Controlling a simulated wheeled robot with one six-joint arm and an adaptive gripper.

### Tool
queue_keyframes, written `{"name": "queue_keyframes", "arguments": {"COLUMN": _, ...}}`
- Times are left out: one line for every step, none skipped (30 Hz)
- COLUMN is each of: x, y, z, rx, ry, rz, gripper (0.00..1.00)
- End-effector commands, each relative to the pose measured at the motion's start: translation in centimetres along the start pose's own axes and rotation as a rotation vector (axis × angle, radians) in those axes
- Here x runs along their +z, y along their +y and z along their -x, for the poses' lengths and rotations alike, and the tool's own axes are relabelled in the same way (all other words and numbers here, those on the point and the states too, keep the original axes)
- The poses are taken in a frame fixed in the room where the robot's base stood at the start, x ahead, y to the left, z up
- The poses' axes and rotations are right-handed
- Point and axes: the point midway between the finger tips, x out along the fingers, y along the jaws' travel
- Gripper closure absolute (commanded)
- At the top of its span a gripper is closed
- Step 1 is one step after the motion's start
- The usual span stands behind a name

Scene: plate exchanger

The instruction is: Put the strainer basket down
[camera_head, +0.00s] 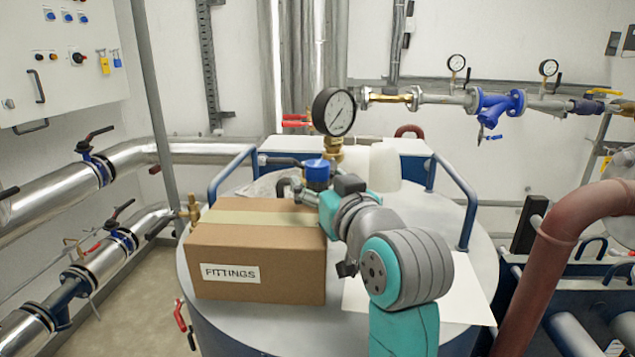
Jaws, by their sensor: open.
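My gripper (290,188) is seen small and partly covered, at the far end of my teal and grey wrist, just beyond the back right corner of the cardboard box. It points left over the round grey tank top, and its jaws are open. I cannot make out the strainer basket for certain; nothing clearly like a mesh basket shows between the jaws or on the tank top. The box and my wrist hide part of the surface there. A blue Y-shaped strainer body (497,106) sits in the pipe on the back wall, away from my gripper.
A cardboard box marked FITTINGS (255,255) stands left of my arm. A pressure gauge (334,111) and blue-capped fitting (317,171) rise behind my wrist. A white tapered cylinder (385,166) stands behind. Blue handrails (468,205) edge the tank; a red-brown pipe (555,255) is at right.

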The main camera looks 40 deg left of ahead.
Motion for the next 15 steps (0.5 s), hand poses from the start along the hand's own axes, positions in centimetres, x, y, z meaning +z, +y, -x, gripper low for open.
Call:
{"name": "queue_keyframes", "arguments": {"x": -0.02, "y": -0.01, "z": -0.24, "rx": 0.000, "ry": 0.000, "rz": 0.000, "gripper": 0.28}}
{"name": "queue_keyframes", "arguments": {"x": -0.02, "y": 0.00, "z": -0.30, "rx": 0.000, "ry": 0.000, "rz": 0.000, "gripper": 0.28}}
{"name": "queue_keyframes", "arguments": {"x": -0.02, "y": 0.00, "z": -0.33, "rx": 0.000, "ry": 0.001, "rz": 0.000, "gripper": 0.28}}
{"name": "queue_keyframes", "arguments": {"x": -0.02, "y": 0.00, "z": -0.33, "rx": 0.000, "ry": 0.001, "rz": 0.000, "gripper": 0.28}}
{"name": "queue_keyframes", "arguments": {"x": -0.02, "y": 0.00, "z": -0.32, "rx": 0.000, "ry": 0.001, "rz": 0.000, "gripper": 0.28}}
{"name": "queue_keyframes", "arguments": {"x": -0.02, "y": 0.00, "z": -0.31, "rx": 0.000, "ry": 0.001, "rz": 0.000, "gripper": 0.28}}
{"name": "queue_keyframes", "arguments": {"x": -0.01, "y": 0.00, "z": -0.31, "rx": 0.000, "ry": 0.001, "rz": 0.000, "gripper": 0.28}}
{"name": "queue_keyframes", "arguments": {"x": -0.01, "y": 0.00, "z": -0.31, "rx": 0.000, "ry": 0.001, "rz": 0.000, "gripper": 0.28}}
{"name": "queue_keyframes", "arguments": {"x": -0.01, "y": 0.00, "z": -0.30, "rx": 0.000, "ry": 0.001, "rz": 0.000, "gripper": 0.38}}
{"name": "queue_keyframes", "arguments": {"x": -0.01, "y": 0.00, "z": -0.30, "rx": 0.000, "ry": 0.000, "rz": 0.000, "gripper": 0.46}}
{"name": "queue_keyframes", "arguments": {"x": 0.00, "y": 0.00, "z": -0.30, "rx": 0.000, "ry": 0.000, "rz": 0.000, "gripper": 0.53}}
{"name": "queue_keyframes", "arguments": {"x": 0.00, "y": 0.00, "z": -0.30, "rx": 0.000, "ry": 0.000, "rz": 0.000, "gripper": 0.63}}
{"name": "queue_keyframes", "arguments": {"x": 0.00, "y": 0.00, "z": -0.29, "rx": 0.000, "ry": 0.000, "rz": 0.000, "gripper": 0.71}}
{"name": "queue_keyframes", "arguments": {"x": 0.00, "y": 0.00, "z": -0.29, "rx": 0.000, "ry": 0.000, "rz": 0.000, "gripper": 0.78}}
{"name": "queue_keyframes", "arguments": {"x": 0.00, "y": 0.00, "z": -0.29, "rx": 0.000, "ry": 0.000, "rz": 0.000, "gripper": 0.88}}
